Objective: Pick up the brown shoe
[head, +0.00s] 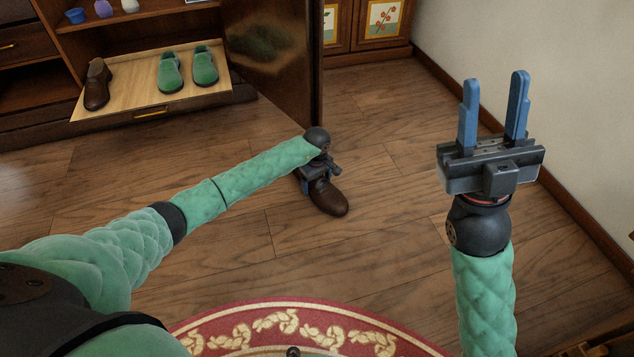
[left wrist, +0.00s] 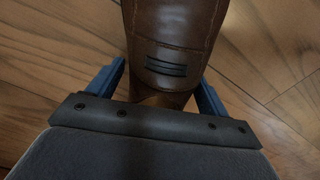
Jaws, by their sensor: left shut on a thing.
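A brown shoe (head: 328,197) is at the middle of the head view, over the wooden floor, its toe pointing down in the picture. My left gripper (head: 309,178) is shut on this shoe from above and hides its heel end. In the left wrist view the brown leather of the shoe (left wrist: 170,50) lies between the blue fingers of my left gripper (left wrist: 155,85). I cannot tell whether the sole touches the floor. A second brown shoe (head: 97,84) stands on the pull-out shelf at the left. My right gripper (head: 494,110) is open and empty, fingers pointing up.
The pull-out shelf (head: 130,110) of the armoire also holds a pair of green shoes (head: 188,70). An open armoire door (head: 275,55) stands behind my left gripper. A red patterned rug (head: 290,325) lies at the front. A pale wall (head: 540,70) is at the right.

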